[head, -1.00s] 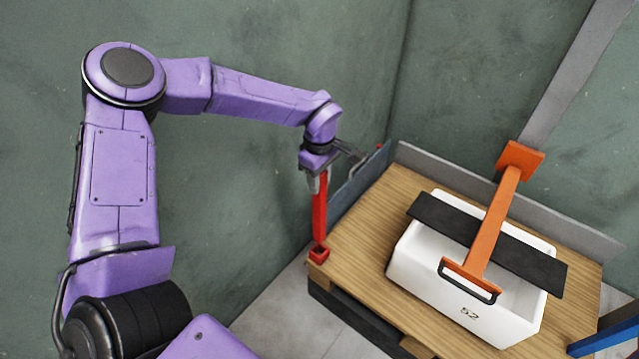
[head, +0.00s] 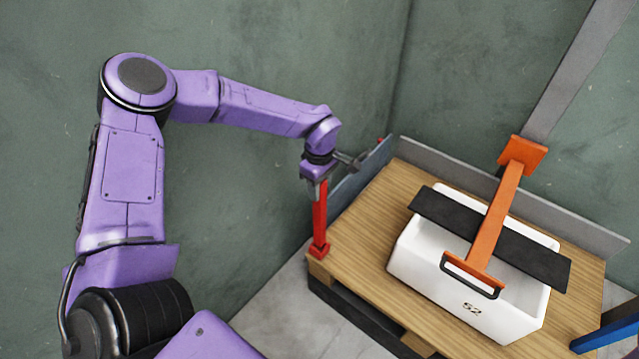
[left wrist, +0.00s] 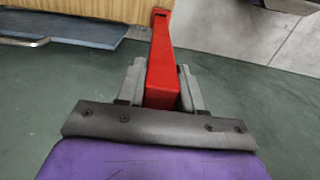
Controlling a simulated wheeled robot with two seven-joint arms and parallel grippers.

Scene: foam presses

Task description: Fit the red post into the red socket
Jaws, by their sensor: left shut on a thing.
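The red post (head: 320,215) stands about upright at the left corner of the wooden table. My left gripper (head: 319,183) is shut on its upper part. The post's lower end meets the small red socket (head: 319,251) at that corner, and the socket's opening no longer shows in the head view. How deep the post sits I cannot tell. In the left wrist view the red post (left wrist: 162,70) lies between the grey fingers and runs away to the socket (left wrist: 161,17) at the table corner. My right gripper is not in view.
A white bin (head: 420,260) stands on the wooden tabletop (head: 365,225), with a black bar (head: 440,219) and an orange handled arm (head: 491,220) over it. Grey-blue panels (head: 362,175) edge the table at the back. Green walls stand behind.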

